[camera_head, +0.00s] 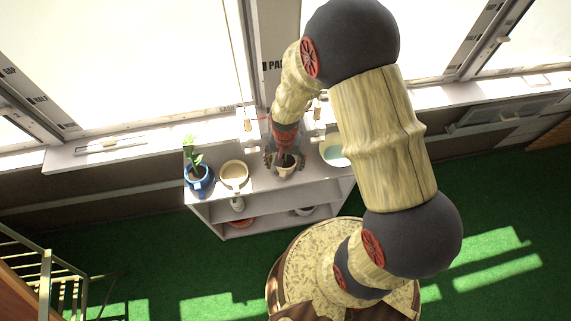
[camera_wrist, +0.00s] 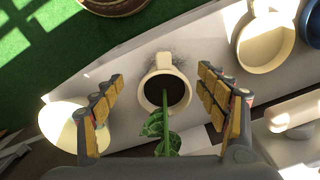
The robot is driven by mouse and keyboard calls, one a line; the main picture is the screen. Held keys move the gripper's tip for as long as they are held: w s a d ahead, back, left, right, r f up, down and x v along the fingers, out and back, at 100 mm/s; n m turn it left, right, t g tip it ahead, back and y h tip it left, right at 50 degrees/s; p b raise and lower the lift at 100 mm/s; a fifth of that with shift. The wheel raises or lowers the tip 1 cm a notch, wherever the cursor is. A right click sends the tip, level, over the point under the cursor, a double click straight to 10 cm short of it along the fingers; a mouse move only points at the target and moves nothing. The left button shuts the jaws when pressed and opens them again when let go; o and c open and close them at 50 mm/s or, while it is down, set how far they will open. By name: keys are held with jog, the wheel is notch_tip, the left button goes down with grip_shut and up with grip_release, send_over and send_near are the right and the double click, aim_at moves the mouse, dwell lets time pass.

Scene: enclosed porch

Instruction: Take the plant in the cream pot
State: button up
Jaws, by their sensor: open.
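The plant in the cream pot (camera_wrist: 163,68) stands upright on the white shelf top in the wrist view, with dark soil and a green leafy stem (camera_wrist: 163,135) reaching toward the camera. In the head view the cream pot (camera_head: 286,172) is partly hidden under my gripper (camera_head: 284,160). My gripper (camera_wrist: 160,95) is open. Its two padded fingers stand to the left and right of the plant in the wrist view, with clear gaps to the pot. Nothing is held.
A blue pot with a plant (camera_head: 199,182) and an empty cream pot (camera_head: 234,174) stand left on the shelf unit (camera_head: 262,192). A pale bowl (camera_head: 333,150) stands close on the right. Window and sill lie behind.

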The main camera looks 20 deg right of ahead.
aim_at(283, 170)
jog(key=f, duration=0.2)
jog(key=f+b, duration=0.1)
jog(key=f, duration=0.2)
jog(key=shift+a+f+b, duration=0.3)
jog(key=shift+f, duration=0.05)
jog(key=c, duration=0.3)
grip_shut()
dwell(0.6)
jog(key=shift+r, duration=0.1)
